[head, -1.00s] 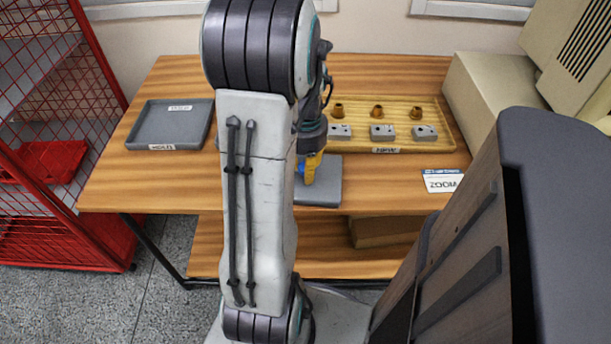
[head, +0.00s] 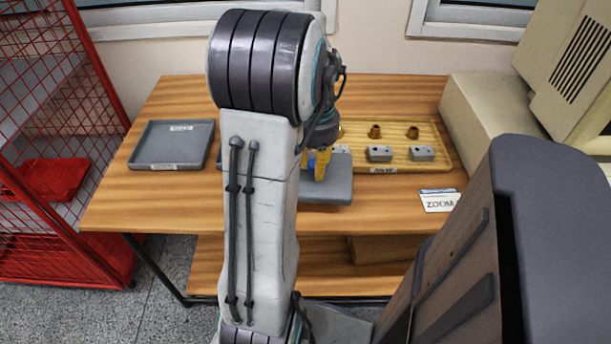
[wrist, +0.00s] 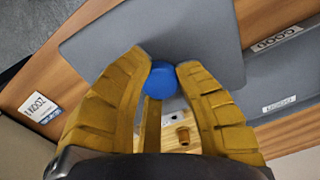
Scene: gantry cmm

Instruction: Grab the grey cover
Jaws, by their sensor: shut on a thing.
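The grey cover (head: 328,187) is a flat plate with a blue knob (head: 312,163) near the middle of the table. My gripper (head: 318,168) points down, with its yellow fingers shut on the knob. In the wrist view the fingers (wrist: 163,75) close around the blue knob (wrist: 161,79), and the cover (wrist: 120,35) spreads out beyond them. The cover appears raised a little above the table. My arm hides part of its left side in the head view.
A grey tray (head: 140,160) lies at the table's left. A wooden tray (head: 437,141) with brass pieces and grey blocks lies behind the cover. A white card (head: 438,199) lies at the right. A red mesh rack (head: 60,225) stands at the left. A beige machine stands at the right.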

